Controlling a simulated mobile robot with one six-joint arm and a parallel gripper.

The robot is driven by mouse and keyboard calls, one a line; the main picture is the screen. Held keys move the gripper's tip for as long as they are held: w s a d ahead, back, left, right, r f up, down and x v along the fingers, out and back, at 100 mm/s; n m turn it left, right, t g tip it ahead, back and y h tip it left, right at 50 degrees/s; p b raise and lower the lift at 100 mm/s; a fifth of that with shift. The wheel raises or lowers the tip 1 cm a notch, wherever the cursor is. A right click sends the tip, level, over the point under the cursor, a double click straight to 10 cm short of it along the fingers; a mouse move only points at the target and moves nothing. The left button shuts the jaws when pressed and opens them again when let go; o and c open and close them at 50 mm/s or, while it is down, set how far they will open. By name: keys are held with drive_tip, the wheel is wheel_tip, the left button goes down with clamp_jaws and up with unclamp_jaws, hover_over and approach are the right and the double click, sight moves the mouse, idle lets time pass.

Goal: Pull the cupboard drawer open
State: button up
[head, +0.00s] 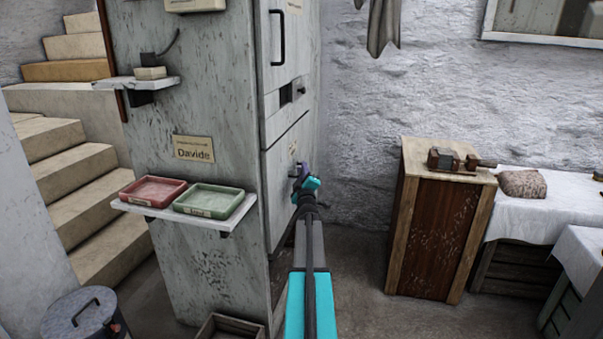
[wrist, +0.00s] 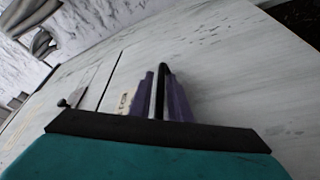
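The tall grey-white cupboard (head: 190,70) stands left of centre in the head view. Its lower front panel (head: 277,195), which looks like the drawer, sits below a dark seam and seems flush with the front. My gripper (head: 306,180) is at this panel, below a small label. In the wrist view, the purple fingers of my gripper (wrist: 160,95) lie close on both sides of a black bar handle (wrist: 161,75) and appear shut on it. A thin pale strip shows beside the bar. My gripper hides most of the handle in the head view.
An upper door with a black handle (head: 277,38) and a small dark opening (head: 287,95) are above. A side shelf holds a red tray (head: 153,191) and a green tray (head: 209,201). A wooden cabinet (head: 437,225) stands right. Floor between is clear.

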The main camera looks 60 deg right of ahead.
clamp_jaws()
drive_tip(key=shift+w+a+f, duration=0.15)
drive_tip(key=shift+a, duration=0.15)
drive_tip(key=shift+d, duration=0.15)
drive_tip(key=shift+r, duration=0.25)
